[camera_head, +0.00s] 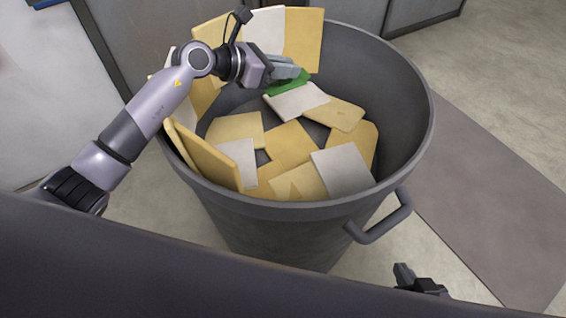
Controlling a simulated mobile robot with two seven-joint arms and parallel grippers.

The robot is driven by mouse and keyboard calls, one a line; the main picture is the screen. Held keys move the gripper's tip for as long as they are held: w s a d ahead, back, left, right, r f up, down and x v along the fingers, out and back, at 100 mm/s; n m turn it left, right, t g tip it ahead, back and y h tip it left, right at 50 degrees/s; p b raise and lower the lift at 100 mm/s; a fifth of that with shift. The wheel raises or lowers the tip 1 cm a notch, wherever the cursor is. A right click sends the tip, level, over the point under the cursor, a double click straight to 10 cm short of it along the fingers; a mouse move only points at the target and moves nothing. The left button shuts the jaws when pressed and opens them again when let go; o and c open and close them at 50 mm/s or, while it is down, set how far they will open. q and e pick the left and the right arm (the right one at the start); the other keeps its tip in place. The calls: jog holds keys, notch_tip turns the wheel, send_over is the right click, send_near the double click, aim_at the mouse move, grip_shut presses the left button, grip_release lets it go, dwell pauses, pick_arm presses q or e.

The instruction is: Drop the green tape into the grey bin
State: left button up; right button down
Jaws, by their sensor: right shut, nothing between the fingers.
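The grey bin (402,120) is a large round tub with a handle, and it stands in the middle of the view. My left gripper (296,73) reaches in over its far part. The green tape (289,84) shows just under the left fingertips, inside the rim and close above a white sheet. The fingers partly hide it, and I cannot tell whether they grip it or are apart from it. My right gripper (404,275) is shut and empty, low at the front right, outside the bin. Most of the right arm is out of view.
Several tan and white flat pieces (290,146) lie in the bin, and others (303,40) lean upright against its far and left walls. A bin handle (384,225) sticks out at the front right. Open floor (500,130) with a grey strip lies to the right.

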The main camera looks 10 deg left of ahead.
pick_arm(q)
jog(key=shift+o, duration=1.3)
jog(key=v, duration=0.7)
jog(key=shift+s+a, duration=0.1)
